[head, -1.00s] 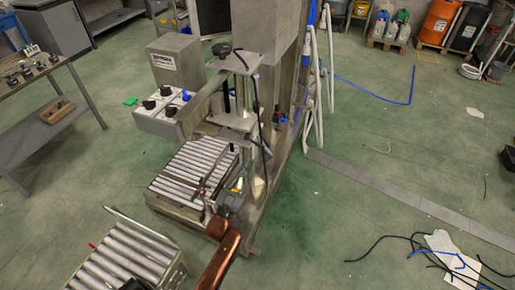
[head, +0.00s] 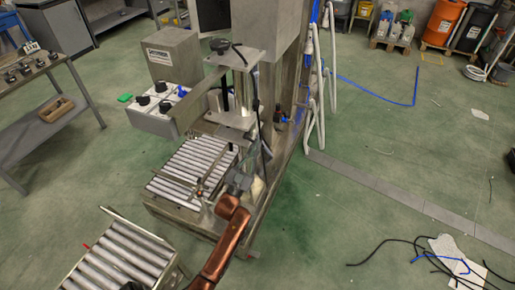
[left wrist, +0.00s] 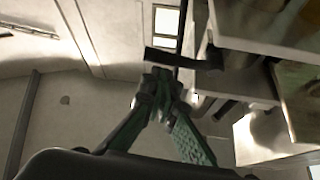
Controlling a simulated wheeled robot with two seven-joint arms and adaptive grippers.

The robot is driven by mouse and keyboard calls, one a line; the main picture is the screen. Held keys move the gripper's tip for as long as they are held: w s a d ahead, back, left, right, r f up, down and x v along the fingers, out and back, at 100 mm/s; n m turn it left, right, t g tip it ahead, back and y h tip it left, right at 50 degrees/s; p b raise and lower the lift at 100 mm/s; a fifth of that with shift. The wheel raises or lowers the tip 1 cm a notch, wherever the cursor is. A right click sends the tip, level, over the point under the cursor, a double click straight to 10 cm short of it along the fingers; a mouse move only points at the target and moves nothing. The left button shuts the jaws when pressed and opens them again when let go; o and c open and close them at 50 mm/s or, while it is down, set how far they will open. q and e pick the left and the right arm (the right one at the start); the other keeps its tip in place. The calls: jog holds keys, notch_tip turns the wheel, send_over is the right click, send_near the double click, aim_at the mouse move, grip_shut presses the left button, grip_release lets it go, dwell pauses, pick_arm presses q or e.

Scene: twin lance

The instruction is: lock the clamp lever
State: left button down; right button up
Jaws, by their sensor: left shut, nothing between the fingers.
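The machine (head: 240,120) stands in the middle of the head view, with a black knob (head: 220,46) on its top plate. My left gripper (head: 238,183) is low at the machine's front right, beside the roller bed; it is small and partly merges with the frame there. In the left wrist view the left gripper (left wrist: 158,82) is shut and empty, its fingertips together. A dark bar (left wrist: 185,60) with a thicker end lies across just beyond the fingertips; I cannot tell whether they touch. It may be the clamp lever, which I cannot make out surely in the head view.
A control box (head: 165,108) with black knobs juts out at the machine's left. A roller bed (head: 190,170) lies below, with a separate roller conveyor (head: 120,258) in front. White hoses (head: 310,110) hang at the right. The floor at right is mostly clear, with loose cables.

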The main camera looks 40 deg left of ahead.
pick_arm(q)
jog(key=shift+a+f, duration=0.1)
jog(key=shift+f, duration=0.2)
pick_arm(e)
jog(key=shift+w+r, duration=0.2)
jog(key=shift+w, duration=0.25)
pick_arm(q)
jog(key=shift+f+m+h, duration=0.1)
jog(key=shift+m+h, duration=0.3)
